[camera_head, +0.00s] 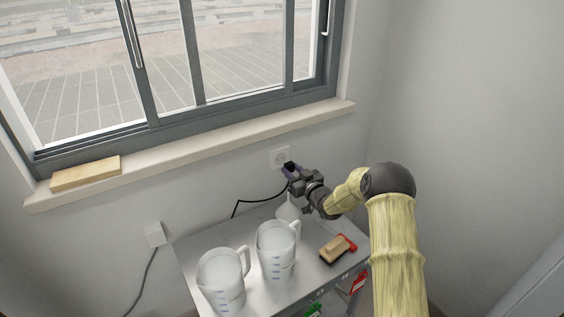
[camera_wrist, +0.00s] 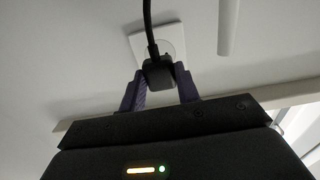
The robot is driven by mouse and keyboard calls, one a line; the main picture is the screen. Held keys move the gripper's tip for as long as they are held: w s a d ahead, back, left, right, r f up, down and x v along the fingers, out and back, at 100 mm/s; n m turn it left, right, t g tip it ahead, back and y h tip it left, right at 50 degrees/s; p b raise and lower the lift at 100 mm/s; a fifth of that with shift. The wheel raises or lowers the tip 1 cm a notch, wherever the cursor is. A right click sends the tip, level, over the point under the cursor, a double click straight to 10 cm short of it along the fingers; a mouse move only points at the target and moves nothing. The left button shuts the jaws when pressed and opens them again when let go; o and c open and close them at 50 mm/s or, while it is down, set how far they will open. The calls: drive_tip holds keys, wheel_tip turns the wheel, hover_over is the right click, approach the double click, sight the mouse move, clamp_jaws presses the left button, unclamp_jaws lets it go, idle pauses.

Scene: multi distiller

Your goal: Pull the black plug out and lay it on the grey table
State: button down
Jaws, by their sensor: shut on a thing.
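The black plug (camera_wrist: 158,75) sits between the two purple fingers of my gripper (camera_wrist: 160,88) in the wrist view. The fingers are shut on it. Its black cable runs up out of the wrist view. The white wall socket (camera_wrist: 150,42) is right behind the plug; I cannot tell whether the pins are still in it. In the head view my gripper (camera_head: 291,168) is at the wall socket (camera_head: 279,157), and the black cable (camera_head: 258,200) hangs down to the left. The plug itself is hard to make out there. The grey table (camera_head: 308,264) stands below my gripper.
Two clear jugs (camera_head: 220,278) (camera_head: 276,252) and a white vessel (camera_head: 288,210) stand on the table. A brown brush-like block (camera_head: 333,250) and a red item lie at its right. A white box (camera_head: 155,234) with a cable is on the wall. A window sill (camera_head: 200,150) runs above.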

drive_tip(key=shift+s+d, duration=0.35)
drive_tip(key=shift+s, duration=0.15)
drive_tip(key=shift+r, duration=0.1)
drive_tip(key=s+d+r+p, duration=0.2)
drive_tip(key=s+r+p, duration=0.1)
drive_tip(key=r, duration=0.4)
drive_tip(key=shift+s+p, duration=0.2)
drive_tip(key=shift+p, duration=0.6)
drive_tip(key=shift+d, duration=0.1)
drive_tip(key=g+p, duration=0.1)
drive_tip(key=p, duration=0.2)
drive_tip(key=shift+r+h, duration=0.3)
drive_tip(key=shift+r, duration=0.1)
drive_tip(key=shift+r+g+h+p, duration=0.1)
drive_tip(key=shift+g+h+p, duration=0.3)
drive_tip(key=shift+p, duration=0.6)
